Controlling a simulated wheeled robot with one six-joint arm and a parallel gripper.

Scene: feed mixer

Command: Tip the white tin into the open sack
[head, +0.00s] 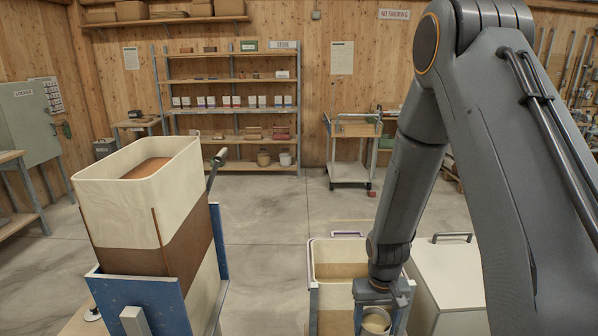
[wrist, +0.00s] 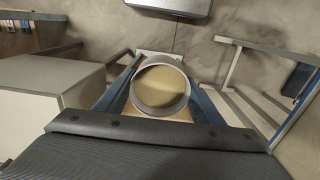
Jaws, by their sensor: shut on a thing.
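My gripper (head: 380,302) is low at the bottom right of the head view, shut on a round white tin (head: 376,323). In the wrist view the tin (wrist: 161,110) sits between the two jaws, its open mouth facing the camera, with pale yellow-tan stuff inside. It looks about upright. A tall cream and brown open-topped container (head: 139,215), possibly the sack, stands at the left in a blue holder, with brown stuff inside. A second cream open-topped container (head: 340,251) is just left of my gripper, with tan contents. I cannot tell which is the sack.
A pale cabinet (head: 452,275) with a dark handle stands right of my gripper. A dark lever (head: 217,165) sticks up beside the left container. Shelves (head: 232,110) and a trolley (head: 352,170) stand at the back wall. The floor between the two containers is clear.

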